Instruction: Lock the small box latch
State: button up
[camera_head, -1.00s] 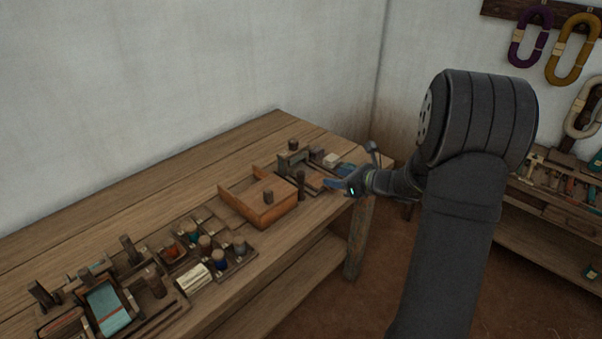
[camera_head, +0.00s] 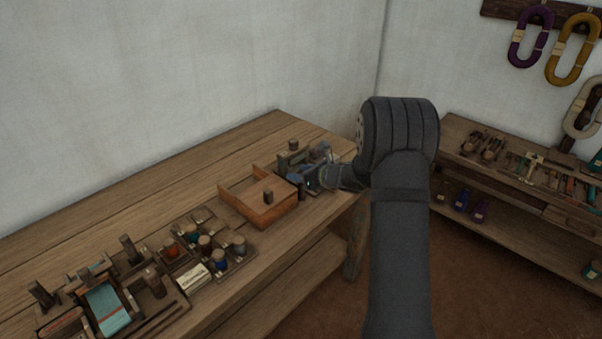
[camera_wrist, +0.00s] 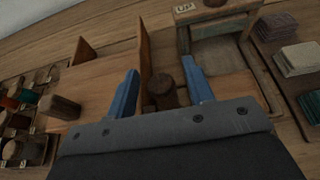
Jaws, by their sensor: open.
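The small wooden box (camera_head: 257,213) sits on the workbench, with a short peg-like knob (camera_head: 268,197) on its top. The box also shows at the left of the wrist view (camera_wrist: 147,50), where the knob (camera_wrist: 62,105) lies left of my fingers. My gripper (camera_head: 298,181) is just right of the box, over the bench. In the wrist view my gripper (camera_wrist: 162,84) is open, its blue fingers on either side of a dark round wooden post (camera_wrist: 161,92). I cannot tell whether they touch it. No part is clearly recognisable as the latch.
A small wooden frame (camera_wrist: 215,14) stands just beyond my fingers, with stacked cloth-like blocks (camera_wrist: 298,59) to its right. A tray of spools (camera_head: 237,247) lies left of the box. The bench behind the box is clear.

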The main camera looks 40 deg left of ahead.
jog(key=c, duration=1)
jog(key=n+g, duration=0.3)
jog(key=shift+w+g, duration=0.1)
jog(key=shift+g, duration=0.2)
jog(key=n+g+h, duration=0.2)
jog(key=n+g, duration=0.1)
jog(key=shift+n+g, duration=0.3)
jog(key=n+g+h, duration=0.3)
jog(key=shift+n, duration=0.3)
jog(key=shift+n+g+h, duration=1.1)
jog(key=shift+n+h, duration=0.3)
jog(key=shift+n, duration=0.1)
jog(key=shift+h, duration=0.3)
